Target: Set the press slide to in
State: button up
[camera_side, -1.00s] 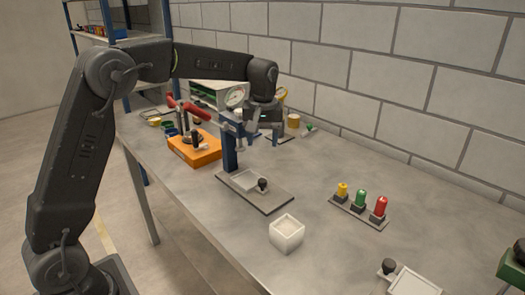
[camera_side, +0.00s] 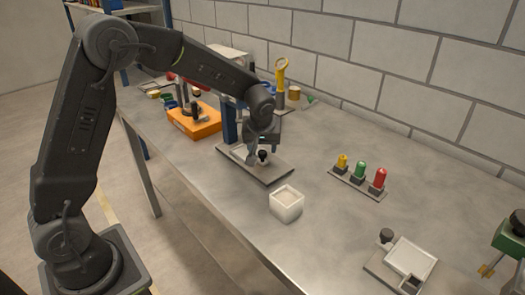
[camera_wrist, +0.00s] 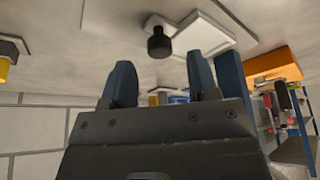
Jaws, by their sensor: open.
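A blue column (camera_side: 229,122), which I take to be the press, stands at the back left end of a dark base plate (camera_side: 272,177). On the plate is a pale flat slide with a black knob (camera_side: 263,156). The slide is mostly hidden behind my gripper in the side view; in the wrist view it shows as a pale plate (camera_wrist: 208,32) beside the knob (camera_wrist: 160,42). My gripper (camera_side: 262,151) is open and low at the knob. In the wrist view the knob lies in line with the gap between my fingers (camera_wrist: 161,78), just beyond the tips. I cannot tell whether they touch.
A white open box (camera_side: 287,206) stands in front of the plate. Yellow, green and red lamps (camera_side: 359,174) are to the right. Another knobbed plate (camera_side: 408,257) lies at front right. An orange block (camera_side: 194,124) stands at the left. The tabletop between the lamps and the box is clear.

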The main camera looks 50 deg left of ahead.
aim_at(262, 152)
jog(key=shift+x, duration=1.55)
grip_shut()
